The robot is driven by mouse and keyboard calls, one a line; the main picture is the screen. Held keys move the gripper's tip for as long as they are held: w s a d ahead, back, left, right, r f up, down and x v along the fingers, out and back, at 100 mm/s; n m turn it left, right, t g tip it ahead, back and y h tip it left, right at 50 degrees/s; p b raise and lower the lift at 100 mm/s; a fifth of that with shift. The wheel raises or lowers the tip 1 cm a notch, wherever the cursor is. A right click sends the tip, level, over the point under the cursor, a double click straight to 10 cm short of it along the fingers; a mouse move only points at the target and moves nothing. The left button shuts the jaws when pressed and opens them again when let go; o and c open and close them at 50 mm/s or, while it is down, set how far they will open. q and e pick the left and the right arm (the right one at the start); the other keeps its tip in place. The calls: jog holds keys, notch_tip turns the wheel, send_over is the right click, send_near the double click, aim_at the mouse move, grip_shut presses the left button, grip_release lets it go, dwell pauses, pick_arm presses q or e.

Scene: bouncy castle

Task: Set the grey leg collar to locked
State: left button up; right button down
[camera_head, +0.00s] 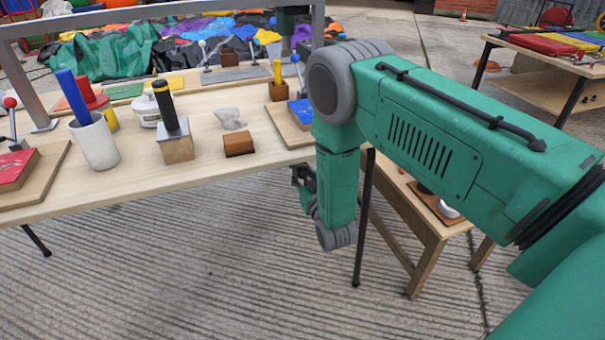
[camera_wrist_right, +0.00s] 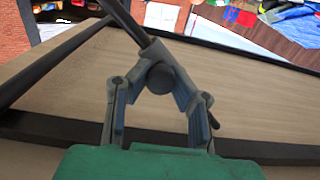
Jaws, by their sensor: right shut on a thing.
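In the head view my right gripper (camera_head: 304,184) is a small dark shape beside my forearm, below the front edge of the worktable. The collar is hidden there. My left gripper is not in view.
The worktable (camera_head: 200,175) holds a white cup (camera_head: 95,143) with a blue rod, a block with a black handle (camera_head: 177,148) and a brown block (camera_head: 239,145). A lower wooden table (camera_head: 425,222) stands to the right. The paved ground in front is clear.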

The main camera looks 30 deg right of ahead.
jog(key=shift+d+f, duration=0.15)
jog(key=shift+f, duration=0.1)
jog(key=s+d+f+b, duration=0.1)
jog(key=d+f, duration=0.3)
jog(key=shift+s+d+b, duration=0.25)
jog(key=shift+d+b, duration=0.1)
jog(key=c, duration=1.3)
grip_release()
jog(key=shift+a+f, duration=0.1)
jog(key=shift+f, duration=0.05)
jog(key=shift+c, duration=0.2)
jog(key=shift+w, duration=0.1)
jog(key=v, duration=1.2)
